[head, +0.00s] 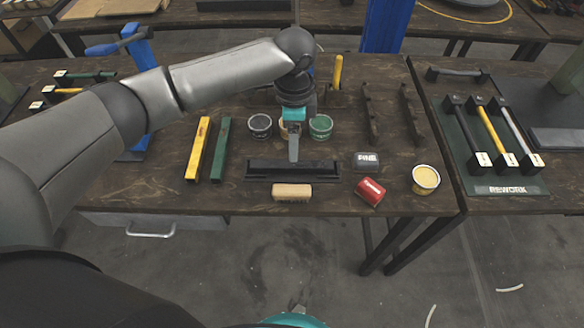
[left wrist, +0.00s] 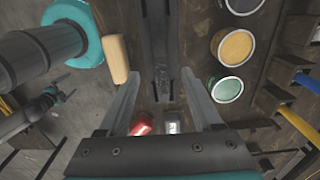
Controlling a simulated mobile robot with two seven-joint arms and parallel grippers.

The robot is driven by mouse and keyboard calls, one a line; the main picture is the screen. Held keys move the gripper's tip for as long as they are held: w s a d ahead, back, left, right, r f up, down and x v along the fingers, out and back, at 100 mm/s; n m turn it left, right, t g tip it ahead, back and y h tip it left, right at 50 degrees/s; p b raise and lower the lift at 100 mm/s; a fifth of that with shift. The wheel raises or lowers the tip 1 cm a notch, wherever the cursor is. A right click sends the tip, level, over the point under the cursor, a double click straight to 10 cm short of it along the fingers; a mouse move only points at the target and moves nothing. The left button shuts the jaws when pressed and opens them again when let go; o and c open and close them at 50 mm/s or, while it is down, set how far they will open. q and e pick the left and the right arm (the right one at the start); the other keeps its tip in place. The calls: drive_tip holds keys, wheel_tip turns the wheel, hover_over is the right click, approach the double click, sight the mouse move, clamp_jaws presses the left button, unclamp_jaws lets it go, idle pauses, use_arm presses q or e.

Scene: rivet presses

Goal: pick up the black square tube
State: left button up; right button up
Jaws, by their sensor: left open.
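The black square tube (head: 315,167) lies left to right near the front of the dark wooden table, on or in a low dark base. In the left wrist view the tube (left wrist: 159,35) runs up the picture. My left gripper (head: 293,158) points down over the tube's middle and hides part of it. In the left wrist view its fingers (left wrist: 160,78) are open, one on each side of the tube's line. I cannot tell how far above the tube the fingertips are.
A wooden block (head: 292,191) lies just in front, with a red can (head: 370,191), a yellow-topped can (head: 425,180) and a grey box (head: 366,160) to the right. Several open cans, including a green one (head: 320,127), stand behind. Yellow (head: 198,148) and green (head: 221,150) tubes lie left.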

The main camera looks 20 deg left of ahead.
sight(292, 164)
use_arm(q)
wheel_tip(292, 164, down, 8)
drive_tip(key=shift+a+r+b, duration=0.1)
drive_tip(key=shift+a+b, duration=0.05)
drive_tip(key=shift+b, duration=0.8)
drive_tip(key=shift+r, duration=0.1)
clamp_jaws()
